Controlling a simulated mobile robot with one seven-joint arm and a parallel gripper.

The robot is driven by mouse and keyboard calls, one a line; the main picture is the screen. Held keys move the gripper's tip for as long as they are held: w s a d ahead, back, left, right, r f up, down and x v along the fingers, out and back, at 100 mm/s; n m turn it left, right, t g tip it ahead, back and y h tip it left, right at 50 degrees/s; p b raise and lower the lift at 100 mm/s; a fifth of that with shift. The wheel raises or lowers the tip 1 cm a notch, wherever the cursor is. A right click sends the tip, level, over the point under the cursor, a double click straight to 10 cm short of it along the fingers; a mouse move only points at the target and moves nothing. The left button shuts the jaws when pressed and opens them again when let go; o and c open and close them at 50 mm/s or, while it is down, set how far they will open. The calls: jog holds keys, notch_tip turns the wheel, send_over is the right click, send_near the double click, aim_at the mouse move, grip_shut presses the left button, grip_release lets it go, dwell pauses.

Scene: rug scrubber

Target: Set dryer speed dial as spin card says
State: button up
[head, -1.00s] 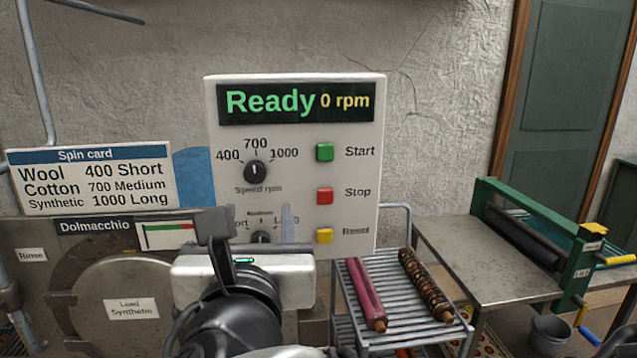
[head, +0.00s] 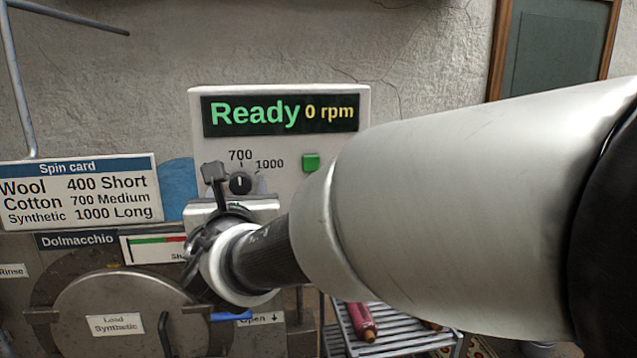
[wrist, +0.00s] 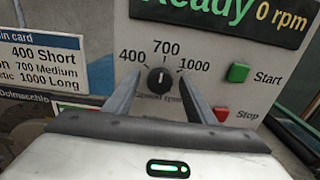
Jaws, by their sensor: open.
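The speed dial (wrist: 160,82) is a small black knob on the white control panel, marked 400, 700 and 1000. Its white pointer line points up at 700. It also shows in the head view (head: 240,184). My gripper (wrist: 161,77) is open, with one finger to each side of the dial; I cannot tell whether they touch it. The spin card (head: 78,192) reads Wool 400 Short, Cotton 700 Medium, Synthetic 1000 Long. The display (head: 280,114) reads Ready, 0 rpm.
A green Start button (wrist: 238,73) and a red Stop button (wrist: 221,114) sit right of the dial. My arm covers the panel's lower right in the head view. A wire rack (head: 390,343) with a rolled rug (head: 360,319) stands at lower right.

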jog(key=shift+w+a, duration=0.1)
jog(key=shift+w, duration=0.35)
jog(key=c, duration=1)
jog(key=shift+f+b, duration=0.1)
jog(key=shift+b, duration=0.3)
